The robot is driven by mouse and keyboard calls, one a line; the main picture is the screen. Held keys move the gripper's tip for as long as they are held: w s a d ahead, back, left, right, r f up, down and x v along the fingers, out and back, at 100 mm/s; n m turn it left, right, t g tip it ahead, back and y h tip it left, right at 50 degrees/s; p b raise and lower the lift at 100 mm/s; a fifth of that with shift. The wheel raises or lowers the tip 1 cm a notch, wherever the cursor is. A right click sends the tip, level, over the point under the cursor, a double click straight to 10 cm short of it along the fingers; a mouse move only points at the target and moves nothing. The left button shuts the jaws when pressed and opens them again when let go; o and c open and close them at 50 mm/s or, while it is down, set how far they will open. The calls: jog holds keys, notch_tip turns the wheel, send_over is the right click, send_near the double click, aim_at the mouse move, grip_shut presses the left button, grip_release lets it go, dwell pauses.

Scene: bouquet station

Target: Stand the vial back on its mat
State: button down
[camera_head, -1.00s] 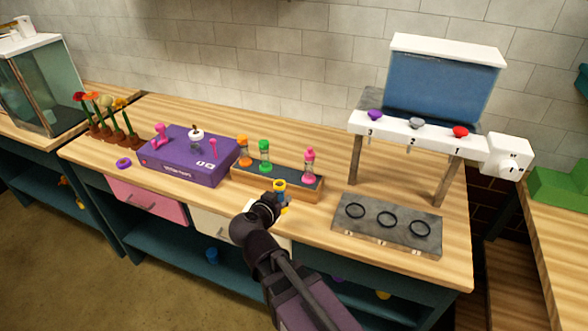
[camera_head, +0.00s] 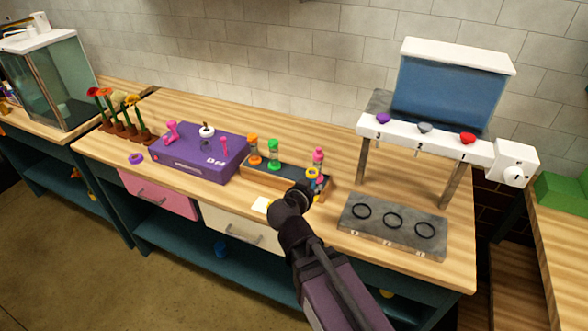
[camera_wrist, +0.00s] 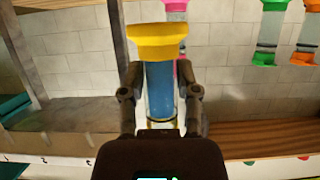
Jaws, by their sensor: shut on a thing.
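My gripper (camera_head: 307,187) is shut on the vial (camera_head: 312,172), at the right end of the wooden tray in the head view. In the wrist view the fingers of my gripper (camera_wrist: 161,92) close on both sides of the vial (camera_wrist: 159,80), which has a wide yellow end and blue contents. The vial's lower end is partly hidden by my gripper. The gap between vial and tray is unclear.
The dark-topped tray (camera_head: 252,181) holds orange (camera_head: 254,149), green (camera_head: 273,153) and pink (camera_head: 318,158) vials. A purple box (camera_head: 213,166) stands left. A grey plate with three rings (camera_head: 410,242) and a stand with a blue panel (camera_head: 450,90) are at right.

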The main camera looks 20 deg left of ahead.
jog(key=shift+w+d+r+p, duration=0.2)
jog(key=shift+w+d+r, duration=0.15)
jog(key=shift+d, duration=0.25)
jog(key=shift+w+d+r+p, duration=0.15)
jog(key=shift+w+d+r, duration=0.15)
jog(key=shift+d, duration=0.25)
jog(key=w+a, duration=0.3)
jog(key=w+a+f+b, duration=0.1)
jog(key=w+a, duration=0.6)
jog(key=shift+w+a+f, duration=0.2)
jog(key=shift+f, duration=0.05)
jog(key=shift+w+a+b, duration=0.3)
jog(key=shift+w+a, duration=0.1)
jog(key=shift+w+a+f, duration=0.1)
jog(key=shift+f, duration=0.25)
jog(key=shift+f+b, duration=1.45)
jog(key=shift+b, duration=0.3)
jog(key=shift+f, duration=0.15)
